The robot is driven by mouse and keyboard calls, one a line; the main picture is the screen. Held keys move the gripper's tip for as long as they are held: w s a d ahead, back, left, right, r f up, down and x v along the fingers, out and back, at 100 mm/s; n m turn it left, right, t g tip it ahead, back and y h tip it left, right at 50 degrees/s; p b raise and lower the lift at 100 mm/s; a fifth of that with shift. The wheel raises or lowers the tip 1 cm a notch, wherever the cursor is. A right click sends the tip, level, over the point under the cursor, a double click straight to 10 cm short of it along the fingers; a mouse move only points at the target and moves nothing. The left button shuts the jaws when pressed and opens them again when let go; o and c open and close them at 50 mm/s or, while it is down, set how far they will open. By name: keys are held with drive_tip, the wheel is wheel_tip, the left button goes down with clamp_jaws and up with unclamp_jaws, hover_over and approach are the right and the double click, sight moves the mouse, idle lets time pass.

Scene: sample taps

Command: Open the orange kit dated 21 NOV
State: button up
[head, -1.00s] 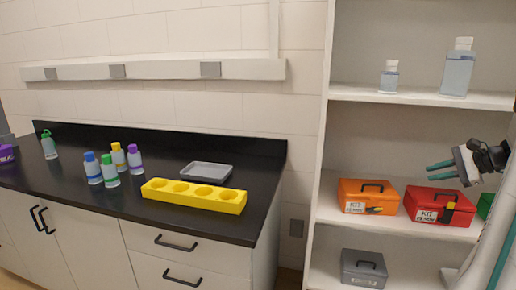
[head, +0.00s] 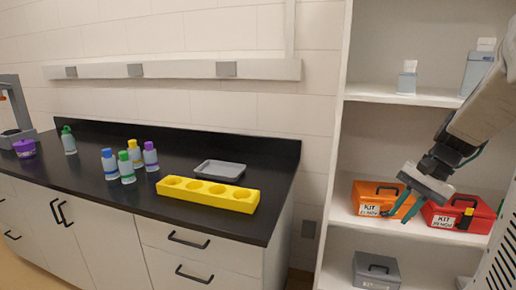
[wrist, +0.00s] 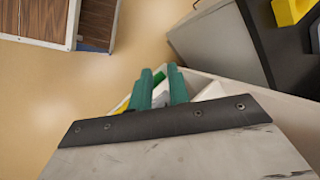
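The orange kit (head: 368,190) sits shut on the middle shelf of the white rack, with a dark handle on its lid. Its white front label reads KIT and what looks like 21 NOV. My gripper (head: 397,217) is in front of the kit's right end, its teal fingers pointing down and left. The gripper (wrist: 161,77) also shows in the wrist view, where I cannot make out the orange kit.
A red kit (head: 441,216) with another label stands close to the right. A grey box (head: 376,269) is on the shelf below, and bottles stand above. The black counter (head: 95,180) at left holds several bottles, a yellow rack (head: 208,194) and a grey tray (head: 219,170).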

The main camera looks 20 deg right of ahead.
drive_tip(key=s+a+n+h, duration=0.1)
drive_tip(key=s+a+n, duration=0.2)
drive_tip(key=a, duration=0.4)
drive_tip(key=s+a+r+n+h, duration=0.1)
drive_tip(key=s+a+n+h, duration=0.1)
drive_tip(key=s+a+n, duration=0.2)
drive_tip(key=s+a+r+n+h, duration=0.1)
drive_tip(key=s+a+n, duration=0.3)
drive_tip(key=a, duration=0.6)
drive_tip(key=shift+s+a+r+h, duration=0.15)
drive_tip(key=shift+a+h, duration=0.1)
drive_tip(key=shift+h, duration=0.35)
drive_tip(key=shift+a+r+n, duration=0.25)
drive_tip(key=shift+a+n, duration=0.05)
drive_tip(key=shift+n, duration=0.1)
drive_tip(key=shift+c, duration=0.7)
drive_tip(key=shift+a, duration=0.15)
clamp_jaws()
drive_tip(key=shift+a, duration=0.1)
